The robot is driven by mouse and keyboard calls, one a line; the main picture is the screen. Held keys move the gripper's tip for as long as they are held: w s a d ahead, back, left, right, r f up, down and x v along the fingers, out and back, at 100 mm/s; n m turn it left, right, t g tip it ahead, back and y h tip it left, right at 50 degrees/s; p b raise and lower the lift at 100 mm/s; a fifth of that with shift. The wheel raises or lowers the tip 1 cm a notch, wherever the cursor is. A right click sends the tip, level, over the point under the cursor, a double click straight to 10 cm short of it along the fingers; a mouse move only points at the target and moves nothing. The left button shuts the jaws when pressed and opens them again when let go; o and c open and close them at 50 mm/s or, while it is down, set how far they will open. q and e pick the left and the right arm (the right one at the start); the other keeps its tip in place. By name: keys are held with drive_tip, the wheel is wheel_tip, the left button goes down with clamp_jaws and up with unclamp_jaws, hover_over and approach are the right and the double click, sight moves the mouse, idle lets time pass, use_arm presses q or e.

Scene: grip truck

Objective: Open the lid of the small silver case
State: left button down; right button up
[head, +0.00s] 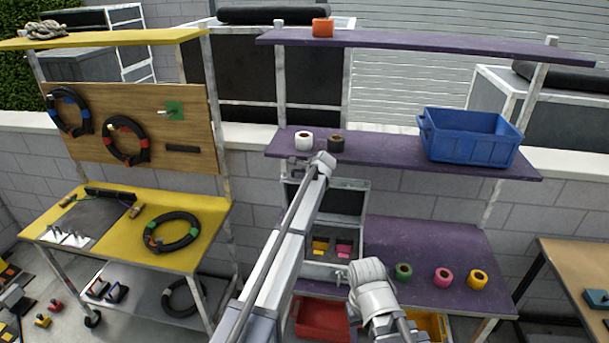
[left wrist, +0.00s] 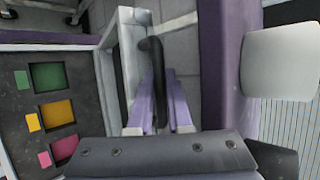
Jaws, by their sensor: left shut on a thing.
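The small silver case (head: 333,270) stands on the purple workbench in the head view. Its lid (head: 352,198) stands up at the back, partly hidden behind my left arm. The dark foam base (left wrist: 14,115) shows yellow and pink pieces in the head view, and green, yellow and pink slots in the left wrist view. A black handle (left wrist: 150,52) sits at the lid's pale frame (left wrist: 130,50). My left gripper (left wrist: 158,95) has its two purplish fingers shut around this handle. Its fingertips are not clear in the head view. I see no fingers of my right gripper.
The purple shelf (head: 385,152) runs close above the lid, bearing a white roll (head: 304,141), a black roll (head: 335,143) and a blue crate (head: 469,137). Green (head: 404,271), pink (head: 443,276) and yellow (head: 477,280) rolls stand right of the case. A red bin (head: 318,319) is below.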

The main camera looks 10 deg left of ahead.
use_arm(q)
drive_tip(key=shift+w, duration=0.2)
idle(0.3)
drive_tip(key=c, duration=1.1)
unclamp_jaws()
drive_tip(key=p+v, duration=0.5)
drive_tip(key=v, duration=0.3)
drive_tip(key=shift+a, duration=0.1)
drive_tip(key=shift+f, duration=0.1)
